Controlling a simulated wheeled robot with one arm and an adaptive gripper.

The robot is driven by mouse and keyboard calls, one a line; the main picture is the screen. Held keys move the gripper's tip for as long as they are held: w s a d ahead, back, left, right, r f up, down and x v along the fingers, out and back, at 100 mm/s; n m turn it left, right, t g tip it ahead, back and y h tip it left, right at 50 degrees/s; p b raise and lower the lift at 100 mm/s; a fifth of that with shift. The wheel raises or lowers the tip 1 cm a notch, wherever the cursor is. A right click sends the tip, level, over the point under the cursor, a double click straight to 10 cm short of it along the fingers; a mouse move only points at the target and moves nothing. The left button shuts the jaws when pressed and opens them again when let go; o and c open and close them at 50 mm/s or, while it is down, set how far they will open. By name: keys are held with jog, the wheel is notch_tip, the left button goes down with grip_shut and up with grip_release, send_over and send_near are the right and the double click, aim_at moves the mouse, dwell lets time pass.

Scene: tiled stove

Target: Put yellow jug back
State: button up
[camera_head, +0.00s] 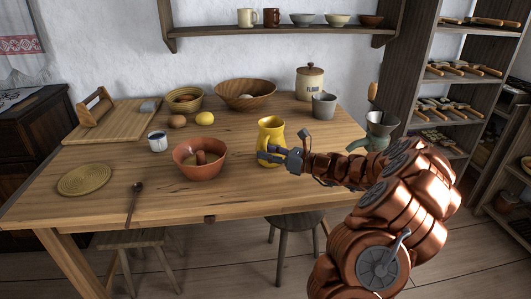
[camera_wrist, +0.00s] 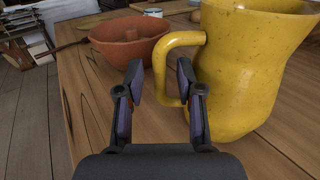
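The yellow jug (camera_head: 271,128) stands upright on the wooden table near its front edge, right of the terracotta bowl. In the wrist view the jug (camera_wrist: 255,70) fills the right side, with its handle facing my gripper. My gripper (camera_wrist: 160,75) is open, its fingertips apart. The handle's outer bar appears between the two fingers, with the right finger over the handle's opening; I cannot tell whether either touches it. In the head view my gripper (camera_head: 268,154) is in front of the jug's lower body and partly hides it.
The terracotta bowl (camera_head: 186,164) stands close left of the jug. A white mug (camera_head: 157,142), wooden spoon (camera_head: 134,200) and woven mat (camera_head: 84,180) lie farther left. A grey pot (camera_head: 324,105) and flour jar (camera_head: 310,84) stand behind. The wall shelf (camera_head: 280,32) holds mugs and bowls. Stools stand below.

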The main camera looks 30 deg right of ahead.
jog(key=v, duration=1.1)
jog(key=shift+s, duration=0.1)
jog(key=a+r+n+g+y, duration=0.1)
jog(key=a+n+g+y, duration=0.2)
jog(key=a, duration=0.6)
jog(key=a+r+n+g+y, duration=0.15)
jog(key=a+n+g, duration=0.3)
jog(key=a, duration=0.45)
jog(key=s+a+f+n+g+h, duration=0.1)
jog(key=s+a+n+g, duration=0.3)
jog(key=a, duration=0.3)
jog(key=s+a+n+g+h, duration=0.2)
jog(key=s+a+n, duration=0.35)
jog(key=a, duration=0.25)
jog(key=s+a+f+n+g+h, duration=0.2)
jog(key=s+n, duration=0.1)
jog(key=s, duration=0.4)
jog(key=s+a+f+n+g+h, duration=0.2)
jog(key=s+n+h, duration=0.1)
jog(key=s, duration=0.3)
jog(key=s+d+f+n+h, duration=0.2)
jog(key=s+d+n+h, duration=0.4)
jog(key=s, duration=0.5)
jog(key=shift+d, duration=0.9)
jog(key=shift+s+g, duration=0.1)
jog(key=shift+g, duration=0.15)
